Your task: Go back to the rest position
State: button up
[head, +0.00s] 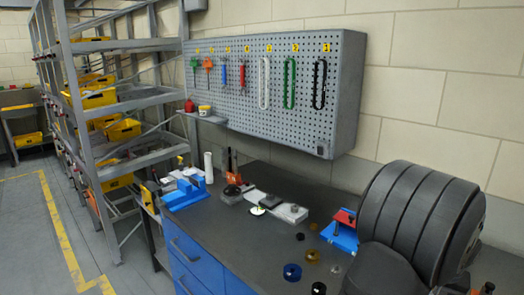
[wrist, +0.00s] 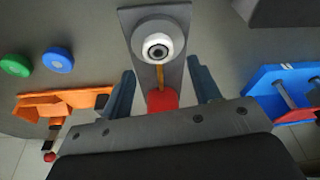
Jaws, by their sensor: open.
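My gripper (wrist: 160,78) shows in the wrist view, with its two blue-grey fingers spread wide apart. Between and beyond the fingers is a grey plate (wrist: 135,25). It bears a white ring (wrist: 156,46) with a dark centre, a thin orange rod (wrist: 160,76) and a red piece (wrist: 162,100). I see nothing gripped; how far the fingers are from the plate is hard to tell. In the head view, a large dark ribbed part that seems to be my arm fills the right side, and the gripper cannot be made out there.
The dark bench top (head: 245,245) bears a blue vise (head: 187,192), a red-and-blue device (head: 342,232) and several small round pieces. A pegboard (head: 345,60) hangs above. Shelving with yellow bins (head: 125,130) stands left. The wrist view shows an orange fixture (wrist: 65,103) and a blue fixture (wrist: 285,85).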

notch_tip(320, 180, down, 3)
jog(key=shift+f, duration=0.1)
jog(key=v, duration=1.2)
jog(key=x, duration=1.2)
jog(key=shift+d+r, duration=0.1)
jog(key=shift+r, duration=0.3)
notch_tip(320, 180, up, 3)
jog(key=shift+r, duration=0.2)
jog(key=s+d+r, duration=0.2)
jog(key=s+r, duration=0.5)
jog(key=s, duration=0.5)
jog(key=s+a+f+m+g+h, duration=0.15)
jog(key=s+m, duration=0.35)
jog(key=s, duration=0.5)
jog(key=s+f+m+g, duration=0.15)
jog(key=s+m, duration=0.25)
jog(key=s, duration=0.7)
jog(key=shift+t, duration=0.5)
jog(key=w+f, duration=0.2)
jog(key=w, duration=0.1)
jog(key=w+d+f, duration=0.1)
jog(key=w+f, duration=0.1)
jog(key=w, duration=0.2)
jog(key=w+d+f, duration=0.1)
jog(key=w+f, duration=0.2)
jog(key=w, duration=0.1)
jog(key=shift+d, duration=0.15)
jog(key=shift+o, duration=0.2)
